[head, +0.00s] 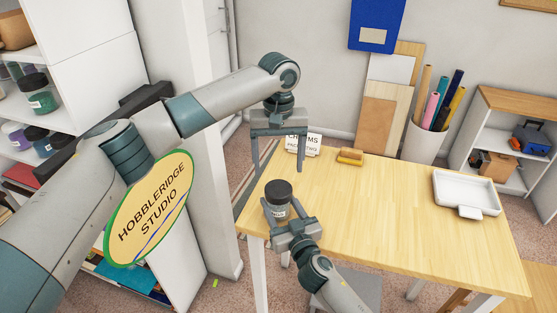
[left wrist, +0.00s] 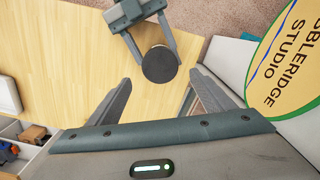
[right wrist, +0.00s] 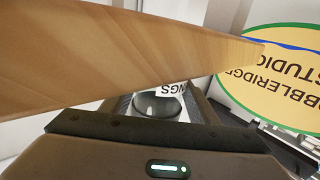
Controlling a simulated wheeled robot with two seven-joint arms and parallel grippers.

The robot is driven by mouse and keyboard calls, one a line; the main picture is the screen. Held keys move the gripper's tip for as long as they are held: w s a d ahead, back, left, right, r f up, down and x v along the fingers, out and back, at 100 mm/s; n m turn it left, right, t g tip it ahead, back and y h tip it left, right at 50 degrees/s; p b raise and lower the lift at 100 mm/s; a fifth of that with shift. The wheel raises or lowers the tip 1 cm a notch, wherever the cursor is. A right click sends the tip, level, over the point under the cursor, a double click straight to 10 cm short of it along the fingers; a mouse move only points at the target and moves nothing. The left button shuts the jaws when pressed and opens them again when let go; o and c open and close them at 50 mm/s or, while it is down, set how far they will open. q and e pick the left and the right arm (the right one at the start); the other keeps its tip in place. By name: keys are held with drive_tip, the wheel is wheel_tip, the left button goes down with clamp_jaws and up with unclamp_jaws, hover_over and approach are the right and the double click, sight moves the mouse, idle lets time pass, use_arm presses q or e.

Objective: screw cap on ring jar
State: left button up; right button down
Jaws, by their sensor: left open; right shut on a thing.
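The ring jar (head: 276,211) is upright near the table's front left corner, with a white label. The dark round cap (head: 279,187) sits on its top; I cannot tell whether it is screwed tight. The cap shows from above in the left wrist view (left wrist: 159,65). My right gripper (head: 281,205) is shut on the jar, one finger on each side. In the right wrist view the jar (right wrist: 158,106) shows between the fingers, partly hidden by a wooden surface. My left gripper (head: 279,171) is open and empty, pointing down above the cap.
The wooden table (head: 390,220) is mostly clear. A small sign (head: 303,143) and a wooden block with a handle (head: 350,156) are at its back left. A white tray (head: 466,193) lies at the right. An oval studio sign (head: 150,208) stands at the left.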

sight(278, 188)
use_arm(q)
drive_tip(key=shift+f, duration=3.7)
drive_tip(key=c, duration=1.1)
